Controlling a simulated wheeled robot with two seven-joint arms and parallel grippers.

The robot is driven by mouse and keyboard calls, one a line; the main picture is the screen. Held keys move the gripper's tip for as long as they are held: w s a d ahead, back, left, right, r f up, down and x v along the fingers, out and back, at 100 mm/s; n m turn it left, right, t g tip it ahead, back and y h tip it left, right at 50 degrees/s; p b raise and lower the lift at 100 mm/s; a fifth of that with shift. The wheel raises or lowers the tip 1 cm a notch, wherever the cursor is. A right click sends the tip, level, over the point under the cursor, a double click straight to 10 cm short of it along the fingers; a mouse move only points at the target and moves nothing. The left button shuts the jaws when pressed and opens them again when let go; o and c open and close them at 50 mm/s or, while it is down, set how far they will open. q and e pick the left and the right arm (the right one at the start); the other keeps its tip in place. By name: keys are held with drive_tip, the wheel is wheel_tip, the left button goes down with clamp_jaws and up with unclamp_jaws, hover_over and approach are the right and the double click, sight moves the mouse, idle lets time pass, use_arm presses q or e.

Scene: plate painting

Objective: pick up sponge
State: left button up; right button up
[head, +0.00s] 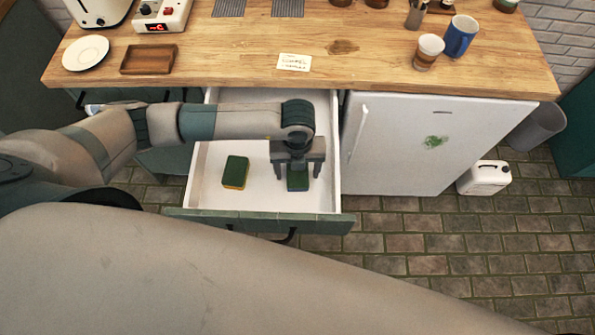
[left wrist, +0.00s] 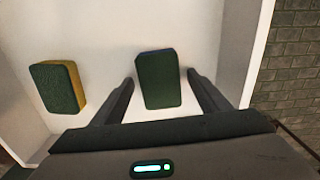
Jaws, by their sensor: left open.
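Two sponges lie in the open white drawer (head: 209,180). One sponge (head: 236,171) is green on top with a yellow side and lies left of my gripper; it also shows in the left wrist view (left wrist: 57,87). The other sponge (head: 297,183) has a green top and a bluish side. My left gripper (head: 298,171) is over it, pointing down. In the left wrist view this sponge (left wrist: 158,80) lies between the open fingers of my left gripper (left wrist: 158,95), with gaps seen on both sides. Its near end is close to the gripper body. My right gripper is not in view.
The drawer walls enclose the sponges, and its front panel (head: 330,222) faces me. The wooden counter (head: 220,62) is above, with a plate (head: 86,53), a wooden tray (head: 149,59), a cup (head: 428,51) and a blue mug (head: 460,36). A white fridge (head: 400,145) stands right.

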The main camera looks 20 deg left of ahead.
sight(298, 172)
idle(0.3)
use_arm(q)
drive_tip(key=c, duration=1.1)
drive_tip(key=shift+r, duration=0.15)
drive_tip(key=shift+r+b, duration=0.45)
drive_tip(key=shift+r, duration=0.15)
wheel_tip(298, 172, up, 2)
drive_tip(key=shift+r+b, duration=0.2)
drive_tip(key=shift+b, duration=0.4)
drive_tip(key=s+d+r+b, duration=0.1)
drive_tip(key=d+r, duration=0.1)
drive_tip(key=d, duration=0.1)
drive_tip(key=s+d+r+b, duration=0.1)
drive_tip(key=d+r, duration=0.1)
drive_tip(key=d, duration=0.2)
drive_tip(key=s+d+r+b, duration=0.1)
drive_tip(key=d+r, duration=0.2)
drive_tip(key=d, duration=0.1)
drive_tip(key=shift+s+r, duration=0.1)
drive_tip(key=shift+s, duration=0.3)
